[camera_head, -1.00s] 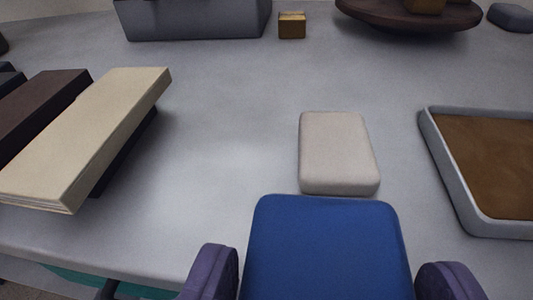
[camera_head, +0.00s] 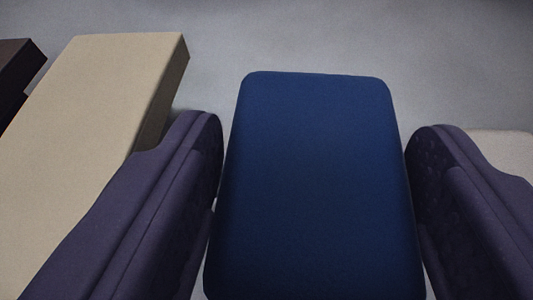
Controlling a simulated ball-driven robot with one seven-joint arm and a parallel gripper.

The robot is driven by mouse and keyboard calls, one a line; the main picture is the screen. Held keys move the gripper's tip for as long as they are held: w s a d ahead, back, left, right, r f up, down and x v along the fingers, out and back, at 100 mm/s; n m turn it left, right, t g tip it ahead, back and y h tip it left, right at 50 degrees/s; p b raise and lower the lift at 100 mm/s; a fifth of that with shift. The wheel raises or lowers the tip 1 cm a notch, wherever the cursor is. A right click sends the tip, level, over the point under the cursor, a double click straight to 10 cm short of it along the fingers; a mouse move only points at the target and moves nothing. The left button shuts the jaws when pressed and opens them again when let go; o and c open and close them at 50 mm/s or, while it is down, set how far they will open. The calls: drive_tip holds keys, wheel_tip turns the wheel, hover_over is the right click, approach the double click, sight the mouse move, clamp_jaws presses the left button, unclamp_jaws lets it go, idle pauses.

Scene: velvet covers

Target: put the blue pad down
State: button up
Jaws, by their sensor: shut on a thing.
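The blue pad (camera_head: 317,185), a rounded rectangular block, fills the middle of the camera view. My gripper (camera_head: 315,160) has its two purple padded fingers on either side of the pad and is shut on it. The pad lies between the fingers with its far end reaching beyond their tips. The pad's underside is hidden, so I cannot tell whether it touches the grey surface (camera_head: 300,35) below.
A long beige block (camera_head: 95,130) lies close to the left finger. A dark brown block (camera_head: 18,70) is at the far left. A pale pad (camera_head: 505,148) shows partly behind the right finger. The grey surface beyond the blue pad is clear.

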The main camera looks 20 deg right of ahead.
sight(298, 225)
drive_tip(key=f, duration=0.1)
drive_tip(key=f+b, duration=0.2)
drive_tip(key=shift+w+f, duration=0.25)
drive_tip(key=shift+f, duration=0.15)
drive_tip(key=shift+r, duration=0.15)
drive_tip(key=o, duration=0.6)
drive_tip(key=shift+f, duration=0.2)
drive_tip(key=o, duration=0.4)
drive_tip(key=shift+r, duration=0.2)
